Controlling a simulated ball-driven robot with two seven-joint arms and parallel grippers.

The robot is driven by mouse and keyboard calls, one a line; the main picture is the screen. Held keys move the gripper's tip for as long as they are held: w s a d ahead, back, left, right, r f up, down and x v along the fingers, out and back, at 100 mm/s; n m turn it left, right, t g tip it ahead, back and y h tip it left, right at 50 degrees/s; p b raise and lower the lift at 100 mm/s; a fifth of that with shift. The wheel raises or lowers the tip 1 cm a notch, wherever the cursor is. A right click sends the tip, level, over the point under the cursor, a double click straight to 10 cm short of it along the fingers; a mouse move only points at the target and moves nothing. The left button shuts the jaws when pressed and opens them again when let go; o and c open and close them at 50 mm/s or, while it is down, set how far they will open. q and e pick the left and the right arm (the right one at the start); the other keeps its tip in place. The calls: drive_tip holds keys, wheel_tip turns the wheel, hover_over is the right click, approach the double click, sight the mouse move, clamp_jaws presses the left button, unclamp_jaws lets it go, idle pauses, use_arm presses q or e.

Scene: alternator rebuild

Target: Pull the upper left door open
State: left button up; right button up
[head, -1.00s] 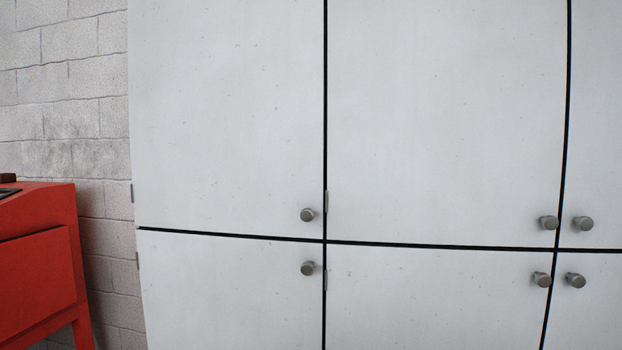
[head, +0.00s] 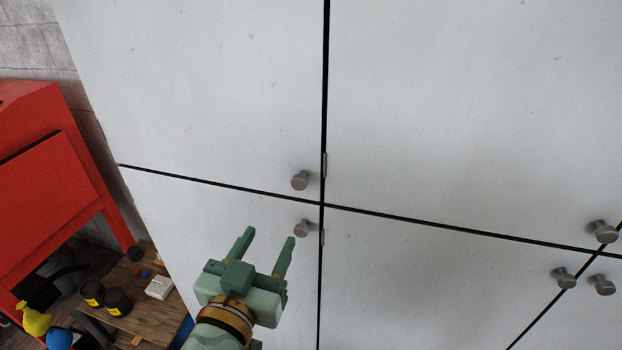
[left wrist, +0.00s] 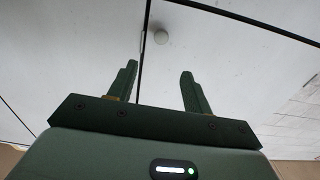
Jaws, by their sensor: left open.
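The upper left door (head: 205,90) is a flat, light grey panel and is closed. Its round metal knob (head: 299,180) sits near its lower right corner, beside the dark vertical seam. My left gripper (head: 268,246) is open and empty, below and left of that knob in the head view. Its fingers point up toward the doors. In the left wrist view a round knob (left wrist: 161,37) shows beyond the two spread fingers (left wrist: 155,80), apart from them; I cannot tell for certain which door it belongs to. My right gripper is not in view.
The lower left door's knob (head: 302,228) is just under the upper one, close to my left fingertips in the picture. Other closed doors lie right. A red cabinet (head: 45,160) and a wooden surface (head: 150,318) with black containers (head: 117,301) are at left.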

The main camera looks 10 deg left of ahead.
use_arm(q)
drive_tip(key=b, duration=1)
approach(298, 184)
drive_tip(key=w, duration=0.9)
drive_tip(key=shift+d, duration=0.15)
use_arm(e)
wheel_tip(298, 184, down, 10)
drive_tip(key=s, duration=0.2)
use_arm(q)
drive_tip(key=shift+w, duration=0.1)
drive_tip(key=shift+c, duration=0.3)
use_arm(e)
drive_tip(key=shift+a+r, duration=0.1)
use_arm(q)
clamp_jaws()
drive_tip(key=shift+p, duration=0.3)
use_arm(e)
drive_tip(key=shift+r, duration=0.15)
